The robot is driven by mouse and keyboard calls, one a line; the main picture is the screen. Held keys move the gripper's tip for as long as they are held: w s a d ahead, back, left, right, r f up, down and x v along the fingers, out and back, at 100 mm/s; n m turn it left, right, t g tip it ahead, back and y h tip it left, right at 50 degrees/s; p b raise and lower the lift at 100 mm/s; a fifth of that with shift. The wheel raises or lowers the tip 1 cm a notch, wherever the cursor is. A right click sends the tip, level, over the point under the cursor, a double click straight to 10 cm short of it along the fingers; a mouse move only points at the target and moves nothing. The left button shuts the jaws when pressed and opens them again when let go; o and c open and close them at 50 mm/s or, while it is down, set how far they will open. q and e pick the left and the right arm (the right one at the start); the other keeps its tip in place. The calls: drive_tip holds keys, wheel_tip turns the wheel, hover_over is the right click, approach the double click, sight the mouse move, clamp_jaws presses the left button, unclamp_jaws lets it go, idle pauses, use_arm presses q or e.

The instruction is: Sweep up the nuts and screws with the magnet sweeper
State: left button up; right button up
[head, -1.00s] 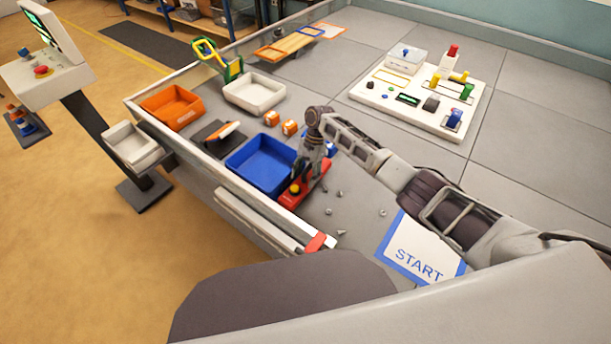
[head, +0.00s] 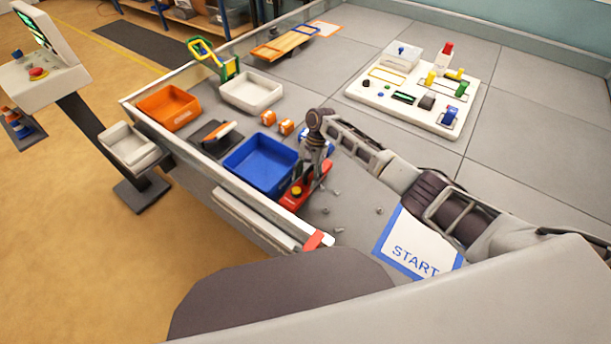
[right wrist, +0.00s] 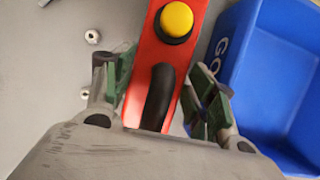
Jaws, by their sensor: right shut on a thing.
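The red magnet sweeper (head: 292,200) has a black handle and a yellow button; it also shows in the right wrist view (right wrist: 152,55). My right gripper (head: 306,178) is shut on it, with the green-padded fingers (right wrist: 160,95) on either side of the black handle. The sweeper is at or just above the grey table, right beside the blue bin (head: 243,178). Several small metal nuts and screws (head: 325,211) lie loose to the right of the sweeper. Two nuts (right wrist: 92,37) show left of it in the right wrist view. My left gripper is not in view.
An orange bin (head: 167,122), a white tray (head: 250,108), a black stand (head: 212,146) and small orange blocks (head: 268,118) stand beyond the blue bin. A START card (head: 415,258) lies at the right. A white control board (head: 395,118) is farther back. A raised rim (head: 180,150) edges the table.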

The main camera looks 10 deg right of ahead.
drive_tip(key=shift+s+d+r, duration=0.1)
drive_tip(key=shift+s+d, duration=0.2)
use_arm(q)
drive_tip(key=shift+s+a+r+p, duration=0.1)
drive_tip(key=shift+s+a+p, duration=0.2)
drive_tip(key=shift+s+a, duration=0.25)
use_arm(e)
drive_tip(key=shift+s, duration=0.1)
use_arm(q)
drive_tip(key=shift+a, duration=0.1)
use_arm(e)
drive_tip(key=shift+s+d, duration=0.15)
use_arm(q)
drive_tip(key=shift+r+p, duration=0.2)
drive_tip(key=shift+p, duration=0.1)
use_arm(e)
drive_tip(key=shift+s+d, duration=0.25)
drive_tip(key=shift+d, duration=0.05)
